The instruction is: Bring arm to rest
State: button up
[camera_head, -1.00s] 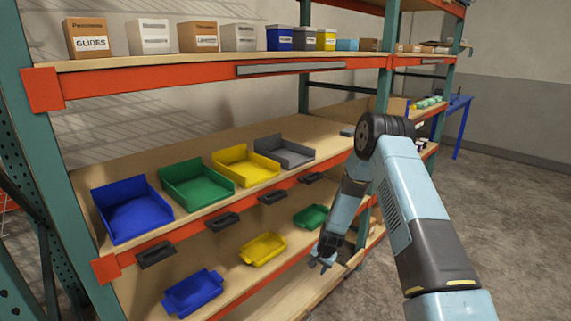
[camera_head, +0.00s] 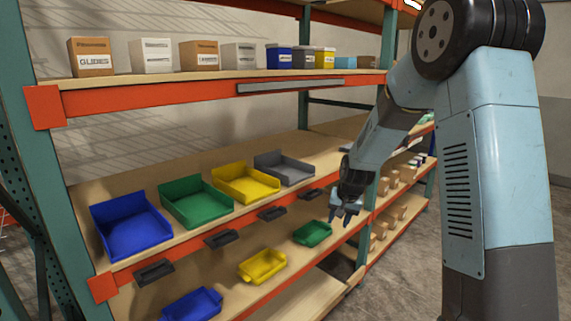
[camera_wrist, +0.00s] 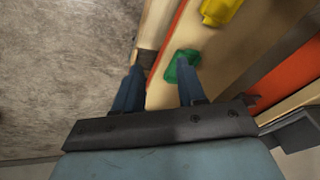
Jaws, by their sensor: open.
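My gripper (camera_head: 343,216) is in front of the shelving in the head view, near the small green tray (camera_head: 312,233) on the lower shelf. It points downward and its fingers are apart. In the wrist view my gripper (camera_wrist: 157,85) shows two blue fingers with nothing between them. The green tray (camera_wrist: 183,64) lies beyond the right finger there, partly hidden by it. My arm is bent, with its elbow raised high at the right of the head view.
The shelf holds a blue bin (camera_head: 128,226), a green bin (camera_head: 196,200), a yellow bin (camera_head: 245,182) and a grey bin (camera_head: 284,167). Below lie a yellow tray (camera_head: 262,266) and a blue tray (camera_head: 192,305). An orange beam (camera_head: 200,97) crosses above. Floor (camera_head: 506,200) shows at right.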

jog(key=s+d+r+n+t, duration=0.1)
jog(key=s+d+r+n, duration=0.15)
jog(key=s+r, duration=1.4)
jog(key=s+d+r, duration=0.2)
jog(key=s+r, duration=0.1)
jog(key=s, duration=0.7)
jog(key=s+d+r+h, duration=0.1)
jog(key=s+r, duration=0.1)
jog(key=s, duration=0.7)
jog(key=shift+s+d+r+t, duration=0.35)
jog(key=shift+d+r+t, duration=0.05)
jog(key=shift+s+a+n, duration=0.1)
jog(key=shift+n, duration=0.15)
